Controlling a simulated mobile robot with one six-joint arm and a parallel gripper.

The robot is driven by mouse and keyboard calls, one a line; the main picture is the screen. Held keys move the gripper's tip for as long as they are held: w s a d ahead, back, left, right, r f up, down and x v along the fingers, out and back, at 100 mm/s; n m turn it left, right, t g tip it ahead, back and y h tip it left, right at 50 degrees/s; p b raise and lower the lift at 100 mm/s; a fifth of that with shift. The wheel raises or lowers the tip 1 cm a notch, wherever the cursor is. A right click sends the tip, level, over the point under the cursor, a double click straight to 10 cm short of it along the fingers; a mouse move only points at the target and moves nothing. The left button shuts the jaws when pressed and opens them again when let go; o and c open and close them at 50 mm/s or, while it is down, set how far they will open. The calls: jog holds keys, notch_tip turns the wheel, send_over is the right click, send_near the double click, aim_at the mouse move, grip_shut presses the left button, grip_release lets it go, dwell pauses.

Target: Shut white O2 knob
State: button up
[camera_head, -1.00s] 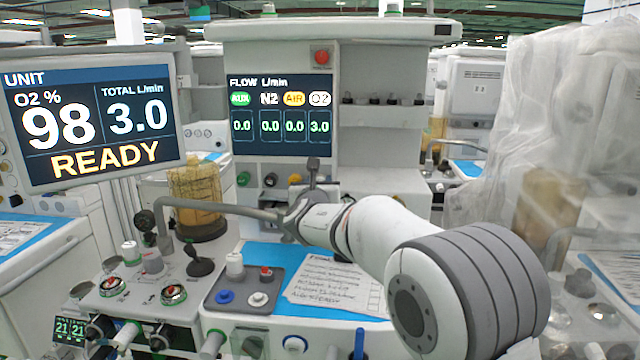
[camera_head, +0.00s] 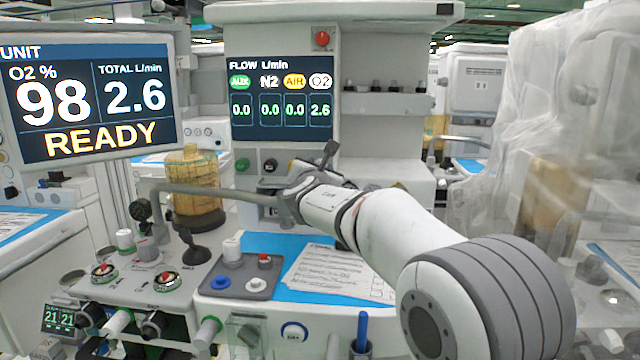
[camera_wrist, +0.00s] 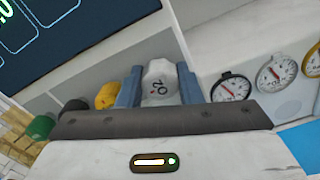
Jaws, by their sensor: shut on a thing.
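The white O2 knob (camera_wrist: 160,80), marked O2, sits between the two blue fingers of my gripper (camera_wrist: 159,88) in the wrist view. The fingers are shut on its two sides. In the head view my wrist covers the knob, below the flow screen (camera_head: 281,112). The flow screen reads 2.6 under O2 and 0.0 under AUX, N2 and AIR. The unit screen (camera_head: 88,100) reads O2 98 %, total 2.6 L/min and READY.
The yellow knob (camera_wrist: 107,95), black knob (camera_wrist: 75,105) and green knob (camera_wrist: 40,127) stand in a row left of the O2 knob. Round gauges (camera_wrist: 232,87) are close on the right. A yellow canister (camera_head: 195,185) stands left of my arm.

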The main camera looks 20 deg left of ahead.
jog(key=m+b, duration=0.4)
jog(key=b, duration=0.1)
jog(key=shift+f+m, duration=0.3)
jog(key=m+b, duration=0.3)
jog(key=shift+m+b, duration=0.3)
jog(key=shift+m, duration=0.1)
jog(key=m+b, duration=0.3)
jog(key=m, duration=0.1)
jog(key=shift+d+r+m+b, duration=0.1)
jog(key=shift+r+m+b, duration=0.05)
jog(key=shift+m+b, duration=1.4)
jog(key=shift+m, duration=0.55)
jog(key=o, duration=0.7)
jog(key=shift+w, duration=0.1)
